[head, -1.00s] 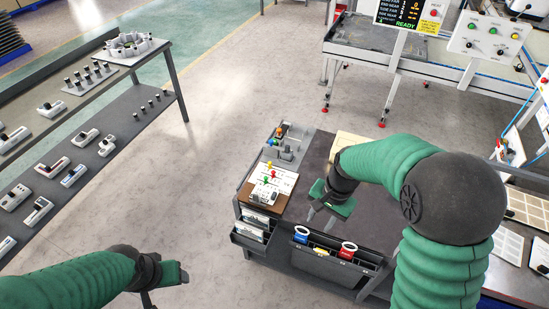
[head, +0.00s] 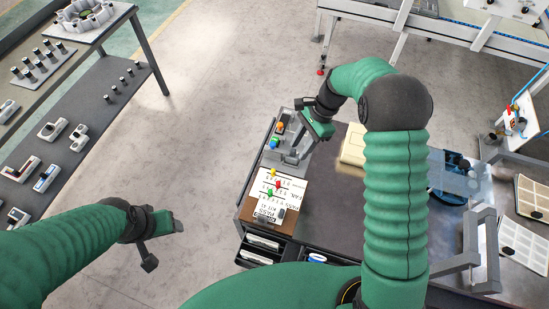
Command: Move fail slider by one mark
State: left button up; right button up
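A white board (head: 290,208) with printed lines and text lies at the left end of the dark worktable. Yellow (head: 273,173), red (head: 278,185) and green (head: 269,194) slider knobs stand on it. The print is too small for me to tell which is the fail slider; red is one of the three. My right gripper (head: 297,155) is beyond the board, over the grey fixture at the table's far left corner. Its fingers look apart, with nothing seen between them. My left gripper (head: 158,245) hangs over the bare floor, away from the table; its finger gap is unclear.
The grey fixture (head: 284,142) with orange, blue and green parts stands just beyond the board. A beige block (head: 354,146) lies to its right on the worktable (head: 330,205). A parts rack (head: 90,125) stands at left. Open floor separates it from the table.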

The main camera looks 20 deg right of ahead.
send_near(279, 182)
jog(key=x, duration=0.7)
jog(key=shift+a+f, duration=0.25)
jog(key=shift+f, duration=0.2)
pick_arm(q)
jog(key=shift+s+a+r, duration=0.1)
jog(key=shift+s+r, duration=0.25)
jog(key=shift+r, duration=0.05)
pick_arm(e)
jog(key=shift+f, duration=0.1)
jog(key=shift+c, duration=0.7)
grip_shut()
jog(key=shift+w, duration=0.1)
